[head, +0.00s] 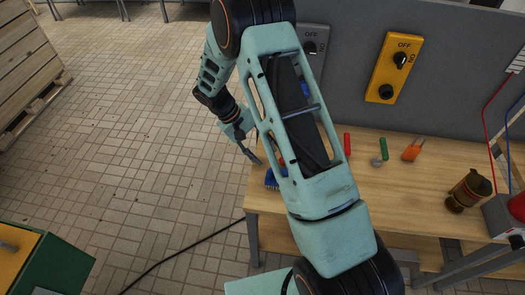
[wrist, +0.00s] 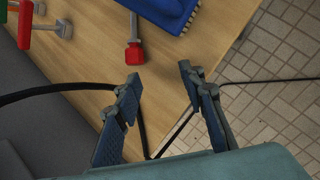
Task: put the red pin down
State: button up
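My gripper (wrist: 160,78) has its two fingers spread apart, with nothing between them. In the head view my gripper (head: 246,146) hangs at the table's left end. A red handle (wrist: 25,24) with a grey metal end lies at the wrist view's upper left, beside a similar green one; the red handle also shows in the head view (head: 347,144), right of my arm. A second red piece (wrist: 134,53) with a dark shaft lies on the wood beyond my fingertips, apart from them. I cannot tell which red piece is the pin.
A blue object (wrist: 165,12) with a toothed edge lies near the table (wrist: 90,65) edge; tiled floor lies beyond. A grey upright panel (head: 345,90) carries a yellow switch box (head: 394,68). An orange item (head: 412,150) and a brown cylinder (head: 468,190) stand farther right.

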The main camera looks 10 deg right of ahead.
jog(key=shift+r+p, duration=0.5)
jog(key=v, duration=1.2)
jog(key=shift+b, duration=0.35)
